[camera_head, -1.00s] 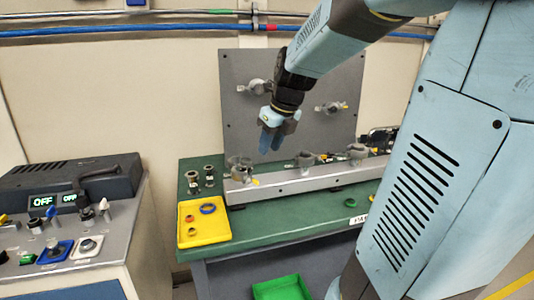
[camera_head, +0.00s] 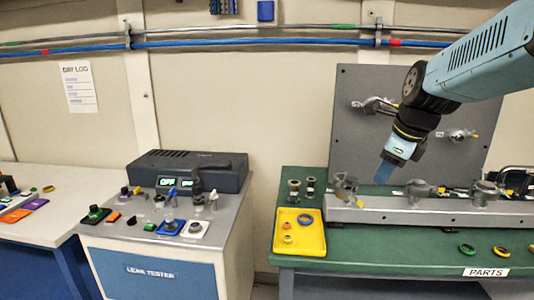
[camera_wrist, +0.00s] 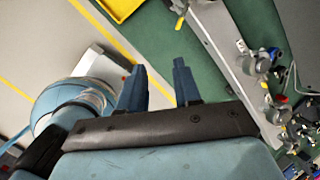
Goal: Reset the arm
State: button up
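My arm reaches in from the upper right in the head view. My gripper (camera_head: 386,170) hangs, tilted down, in front of the grey upright panel (camera_head: 362,90) and above the left end of the grey rail (camera_head: 455,214). In the wrist view my gripper (camera_wrist: 158,84) shows two blue fingers apart with nothing between them. The green bench top (camera_wrist: 200,65) shows beyond them. No fingertip appears to touch anything.
A yellow tray (camera_head: 283,244) with small rings sits on the bench's left end, beside upright metal fittings (camera_head: 294,190). The leak tester (camera_head: 150,230) stands left of the bench. Valves (camera_head: 418,190) line the rail. Loose rings (camera_head: 467,248) lie near the PARTS label.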

jog(key=s+a+n, duration=0.2)
jog(key=s+n, duration=0.4)
jog(key=n, duration=0.6)
jog(key=s+a+f+n+t+h, duration=0.1)
jog(key=s+a+n, duration=0.1)
jog(key=s+n, duration=0.5)
jog(key=n, duration=0.6)
